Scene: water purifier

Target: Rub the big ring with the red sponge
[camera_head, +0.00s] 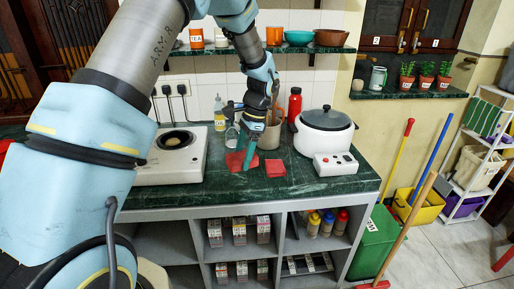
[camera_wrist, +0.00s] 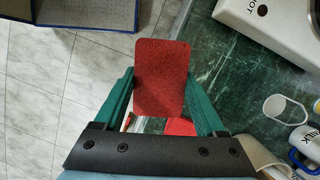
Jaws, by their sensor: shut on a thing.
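My gripper (camera_head: 247,162) points down over the green marble counter, near its front edge. In the wrist view, its two green fingers (camera_wrist: 160,88) are shut on a red sponge (camera_wrist: 161,60), one on each side. The held sponge also shows in the head view (camera_head: 235,161), left of the fingers. A second flat red piece (camera_head: 275,168) lies on the counter to the right. It shows partly beneath the held sponge in the wrist view (camera_wrist: 180,126). The big ring is likely the round burner ring (camera_head: 175,139) on the white stove (camera_head: 170,168), left of my gripper.
A white pot (camera_head: 323,140) stands at the right of the counter. A red bottle (camera_head: 294,106) and a utensil holder (camera_head: 271,132) stand behind my gripper. A shelf (camera_head: 330,50) hangs above.

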